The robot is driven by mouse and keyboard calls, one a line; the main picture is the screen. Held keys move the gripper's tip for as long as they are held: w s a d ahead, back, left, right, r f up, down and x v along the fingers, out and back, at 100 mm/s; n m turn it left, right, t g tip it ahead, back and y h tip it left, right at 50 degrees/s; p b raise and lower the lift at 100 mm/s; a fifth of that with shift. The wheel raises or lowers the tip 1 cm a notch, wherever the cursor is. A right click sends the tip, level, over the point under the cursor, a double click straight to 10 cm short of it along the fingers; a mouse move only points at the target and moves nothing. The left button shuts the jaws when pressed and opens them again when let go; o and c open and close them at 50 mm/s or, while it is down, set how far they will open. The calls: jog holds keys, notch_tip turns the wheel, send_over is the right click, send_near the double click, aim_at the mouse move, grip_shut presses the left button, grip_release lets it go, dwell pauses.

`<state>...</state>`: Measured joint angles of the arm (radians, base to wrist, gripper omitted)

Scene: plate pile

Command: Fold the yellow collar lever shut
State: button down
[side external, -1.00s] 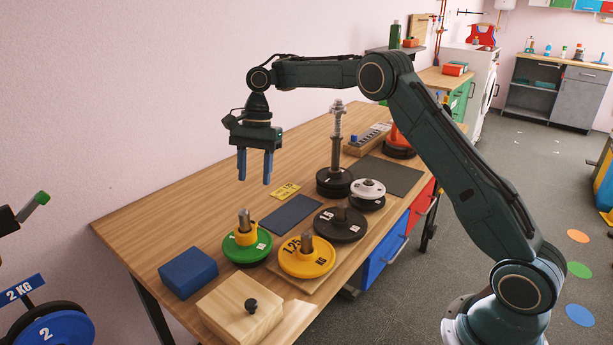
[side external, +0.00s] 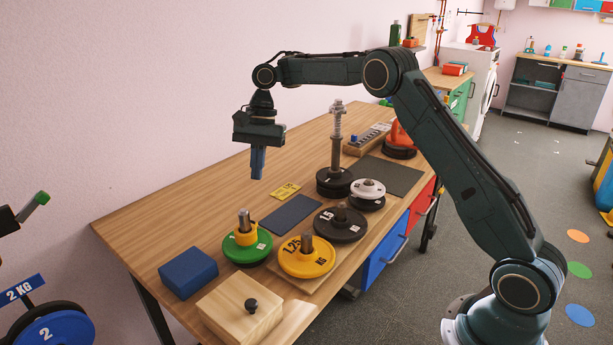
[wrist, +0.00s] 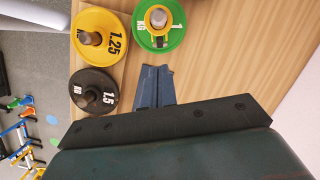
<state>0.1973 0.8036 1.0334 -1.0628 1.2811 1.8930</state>
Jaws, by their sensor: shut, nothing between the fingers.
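The yellow collar (side external: 246,238) sits around a metal post on the green plate (side external: 259,248), at the front left of the bench. In the wrist view, the collar (wrist: 148,19) rings the post on the green plate (wrist: 174,38), just beyond my fingertips. A small yellow part reaches from the ring toward my gripper and looks like the lever. Its exact angle is too small to tell. My gripper (side external: 257,178) points down with its blue fingers together and empty, well above the bench and behind the collar. The closed fingers (wrist: 156,70) also show in the wrist view.
A yellow plate (side external: 307,262) and a black plate (side external: 353,229) stand right of the green one. A blue block (side external: 188,272) and a wooden block (side external: 230,305) lie in front. A tall post with a spring (side external: 336,150) stands behind. A dark blue mat (side external: 291,213) is bare.

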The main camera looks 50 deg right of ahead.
jog(key=d+n+t, duration=0.1)
jog(key=n, duration=0.4)
jog(key=s+d+n+t, duration=0.1)
jog(key=d+n, duration=0.1)
jog(key=n, duration=0.4)
jog(key=s+d+r+n+t+y, duration=0.1)
jog(key=d+n, duration=0.1)
jog(key=n, duration=0.3)
jog(key=shift+d+n, duration=0.25)
jog(key=shift+n, duration=0.15)
jog(key=shift+s+a+r+x, duration=0.1)
jog(key=shift+s+a+x, duration=0.2)
jog(key=shift+x, duration=1.9)
jog(key=shift+s+a+r+x, duration=0.1)
jog(key=shift+s+a+x, duration=0.25)
jog(key=shift+x, duration=1.8)
jog(key=shift+s+a+r+x, duration=0.15)
jog(key=shift+a+x, duration=0.25)
jog(key=shift+x, duration=1.8)
jog(key=shift+f, duration=0.1)
